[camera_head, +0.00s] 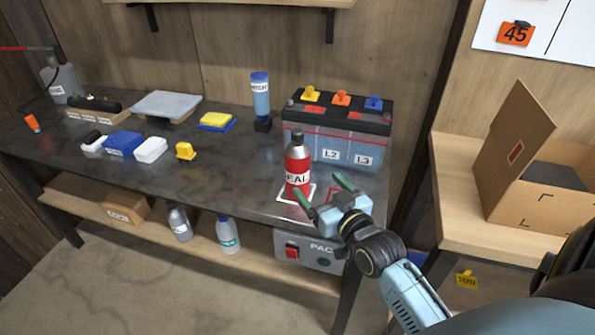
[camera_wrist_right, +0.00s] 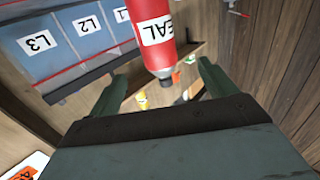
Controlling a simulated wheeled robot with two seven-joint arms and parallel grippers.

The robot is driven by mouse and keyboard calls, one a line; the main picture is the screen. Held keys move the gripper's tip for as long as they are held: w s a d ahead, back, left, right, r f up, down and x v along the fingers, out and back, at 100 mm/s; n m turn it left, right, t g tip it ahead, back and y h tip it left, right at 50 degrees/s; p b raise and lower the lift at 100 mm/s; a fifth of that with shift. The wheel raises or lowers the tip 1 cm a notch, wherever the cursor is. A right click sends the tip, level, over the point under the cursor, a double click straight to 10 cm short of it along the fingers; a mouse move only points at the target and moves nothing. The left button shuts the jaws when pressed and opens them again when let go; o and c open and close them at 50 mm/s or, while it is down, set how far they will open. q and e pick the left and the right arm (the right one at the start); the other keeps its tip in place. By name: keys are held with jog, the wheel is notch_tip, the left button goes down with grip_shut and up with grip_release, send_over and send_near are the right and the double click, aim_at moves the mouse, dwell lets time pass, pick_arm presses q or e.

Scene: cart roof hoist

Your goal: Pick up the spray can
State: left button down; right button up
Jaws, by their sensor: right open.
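The spray can (camera_head: 298,166) is red with a grey top and a white label reading "EAL". It stands upright on the dark workbench, inside a white outlined square at the front edge. My right gripper (camera_head: 322,190) is open with green fingers, just to the right of the can. No grip on the can shows. My left gripper is not in view.
A large battery (camera_head: 340,125) labelled L2 and L3 stands close behind the can. A blue bottle (camera_head: 260,95) stands behind left. Blue, white and yellow pieces lie further left on the bench (camera_head: 230,180). An open cardboard box (camera_head: 535,205) sits on the right shelf.

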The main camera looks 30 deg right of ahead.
aim_at(304, 165)
jog(key=w, duration=0.4)
jog(key=w+d+b, duration=0.1)
jog(key=w, duration=0.1)
jog(key=shift+w+r, duration=0.2)
jog(key=shift+w, duration=1.05)
jog(key=shift+w+b, duration=0.3)
jog(key=shift+w, duration=0.05)
jog(key=w, duration=0.2)
jog(key=w+b, duration=0.1)
jog(key=w, duration=0.1)
jog(key=shift+w+d+f, duration=0.1)
jog(key=shift+w+d, duration=0.05)
jog(key=shift+d, duration=0.05)
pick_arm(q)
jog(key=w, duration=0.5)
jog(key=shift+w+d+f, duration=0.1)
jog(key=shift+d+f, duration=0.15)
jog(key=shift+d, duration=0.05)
pick_arm(e)
jog(key=c, duration=1.4)
